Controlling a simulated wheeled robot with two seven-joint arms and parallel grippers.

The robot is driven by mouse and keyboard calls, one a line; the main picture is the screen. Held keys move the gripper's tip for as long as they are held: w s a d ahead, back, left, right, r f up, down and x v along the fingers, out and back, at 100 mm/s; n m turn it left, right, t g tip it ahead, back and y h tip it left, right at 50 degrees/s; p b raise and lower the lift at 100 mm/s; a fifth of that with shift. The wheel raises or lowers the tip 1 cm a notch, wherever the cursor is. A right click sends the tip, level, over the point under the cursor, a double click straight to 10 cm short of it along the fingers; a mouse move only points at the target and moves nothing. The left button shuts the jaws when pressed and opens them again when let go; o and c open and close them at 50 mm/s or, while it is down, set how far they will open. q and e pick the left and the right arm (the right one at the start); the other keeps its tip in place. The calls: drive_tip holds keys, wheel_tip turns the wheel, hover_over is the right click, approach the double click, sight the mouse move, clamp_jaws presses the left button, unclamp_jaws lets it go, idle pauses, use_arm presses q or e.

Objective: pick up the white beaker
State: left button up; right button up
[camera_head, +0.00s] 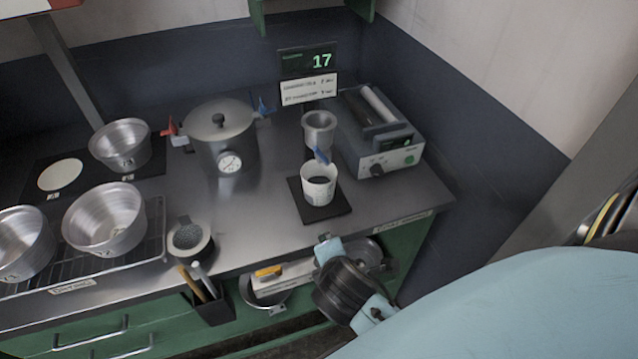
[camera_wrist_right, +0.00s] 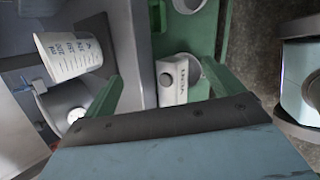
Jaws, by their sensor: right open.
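The white beaker (camera_head: 318,190) stands upright on a dark square mat (camera_head: 338,208) near the counter's right front. My left gripper is not in view.
A metal cup (camera_head: 319,128) stands behind the beaker, with a boxy instrument (camera_head: 382,140) to the right. A lidded pot with a gauge (camera_head: 222,145) is at the left. Metal bowls (camera_head: 104,218) sit farther left. Bare counter (camera_head: 262,210) lies left of the mat.

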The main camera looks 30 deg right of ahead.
sight(318, 185)
drive_tip(key=w+a+r+n+t+h, duration=0.1)
drive_tip(key=w+r+n+t+h, duration=0.4)
drive_tip(key=r+n, duration=0.55)
drive_tip(key=shift+n+g+y, duration=0.4)
drive_tip(key=shift+n+y, duration=0.3)
drive_tip(key=shift+n, duration=0.25)
drive_tip(key=x, duration=0.9)
drive_tip(key=shift+w+a+f+b, duration=0.1)
drive_tip(key=shift+a+f+b, duration=0.25)
drive_tip(key=shift+a, duration=0.1)
drive_tip(key=x, duration=0.5)
drive_tip(key=shift+w+d+r, duration=0.15)
drive_tip(key=shift+d+r, duration=0.05)
drive_tip(key=shift+r, duration=0.05)
drive_tip(key=c, duration=1.1)
drive_tip(key=shift+r, duration=0.1)
drive_tip(key=shift+c, duration=0.2)
